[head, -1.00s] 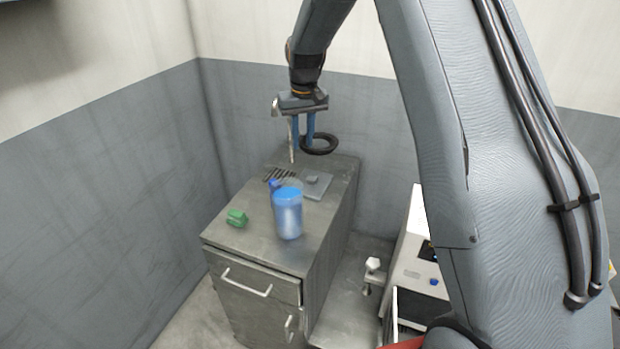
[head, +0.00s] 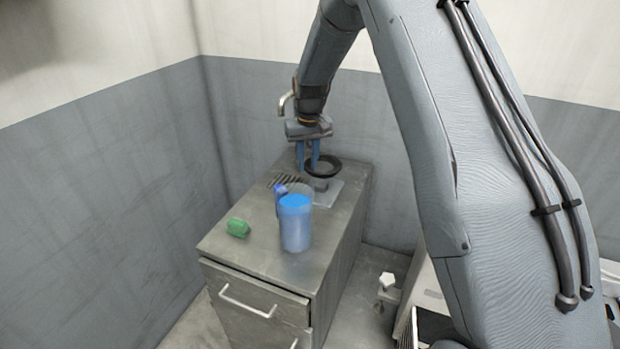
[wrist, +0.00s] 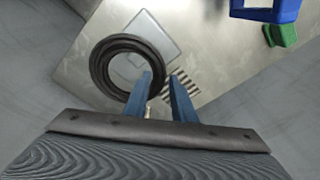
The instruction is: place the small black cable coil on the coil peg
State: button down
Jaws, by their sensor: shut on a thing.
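My gripper (head: 308,168) is shut on the rim of the small black cable coil (head: 324,165), which it holds roughly level above the back of the grey cabinet top. In the wrist view the coil (wrist: 98,65) is a black ring, and its right rim lies between the blue fingers (wrist: 159,78). A grey square plate (head: 331,193) with a small raised block lies under the coil and looks like the coil peg's base. In the wrist view part of the plate (wrist: 153,38) shows beyond the ring. I cannot tell whether the coil touches the peg.
A blue translucent container (head: 296,225) stands in front of the plate, with a small blue thing (head: 281,190) behind it. A green object (head: 238,227) lies to the left. Dark slots (head: 286,181) mark the cabinet top (head: 255,262). Walls stand behind and left.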

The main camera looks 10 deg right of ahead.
jog(key=shift+f+p, duration=0.8)
jog(key=shift+f, duration=1.95)
jog(key=shift+f, duration=0.2)
jog(key=shift+f+b, duration=0.35)
jog(key=c, duration=1.5)
grip_release()
jog(key=shift+a+f, duration=0.1)
jog(key=shift+a, duration=0.05)
jog(key=shift+s+d+f, duration=0.1)
jog(key=shift+d, duration=0.2)
